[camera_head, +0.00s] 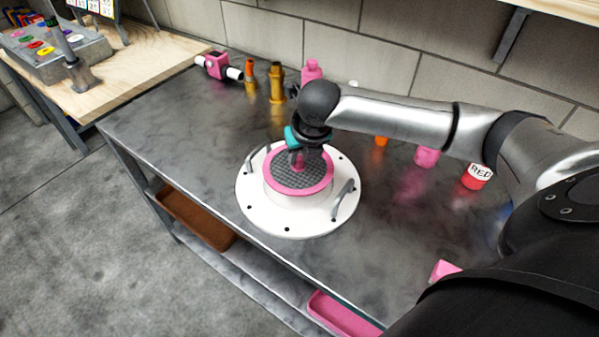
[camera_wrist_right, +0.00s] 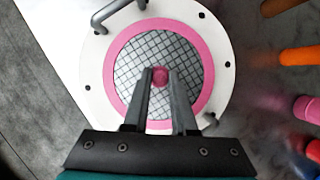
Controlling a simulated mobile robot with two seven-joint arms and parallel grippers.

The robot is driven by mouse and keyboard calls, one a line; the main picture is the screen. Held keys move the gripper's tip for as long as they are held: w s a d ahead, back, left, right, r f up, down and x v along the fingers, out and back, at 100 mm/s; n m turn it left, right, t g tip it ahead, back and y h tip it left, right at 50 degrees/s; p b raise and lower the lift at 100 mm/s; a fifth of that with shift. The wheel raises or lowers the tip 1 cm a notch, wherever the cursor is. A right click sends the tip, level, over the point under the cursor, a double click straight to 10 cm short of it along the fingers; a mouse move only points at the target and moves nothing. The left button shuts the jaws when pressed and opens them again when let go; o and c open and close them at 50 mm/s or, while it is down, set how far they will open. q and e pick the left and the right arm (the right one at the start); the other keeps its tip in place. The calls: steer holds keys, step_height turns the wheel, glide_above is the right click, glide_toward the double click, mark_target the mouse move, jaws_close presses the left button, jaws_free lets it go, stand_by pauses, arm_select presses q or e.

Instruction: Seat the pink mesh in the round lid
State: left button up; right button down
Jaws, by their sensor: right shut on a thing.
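The pink mesh (camera_head: 297,192) is a round grey grid with a pink rim and a small pink knob at its middle. It lies over the raised middle of the round lid (camera_head: 285,224), a white disc with two grey handles. My right gripper (camera_head: 299,158) is above the mesh with its fingers pointing down. In the right wrist view its fingers (camera_wrist_right: 160,76) are shut on the knob of the mesh (camera_wrist_right: 207,62), and the white lid (camera_wrist_right: 218,40) shows around the pink rim. I cannot tell whether the rim touches the lid. My left gripper is not in view.
The lid lies on a dark metal table (camera_head: 190,125). Orange bottles (camera_head: 276,82), a pink bottle (camera_head: 312,72) and a red jar (camera_head: 477,176) stand along the back and right. A pink block (camera_head: 445,270) is at front right. Table left of the lid is clear.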

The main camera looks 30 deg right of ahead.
mark_target(300, 170)
step_height(300, 170, down, 5)
steer(key=shift+f+b, duration=0.15)
steer(key=shift+b, duration=0.6)
steer(key=c, duration=0.7)
jaws_free()
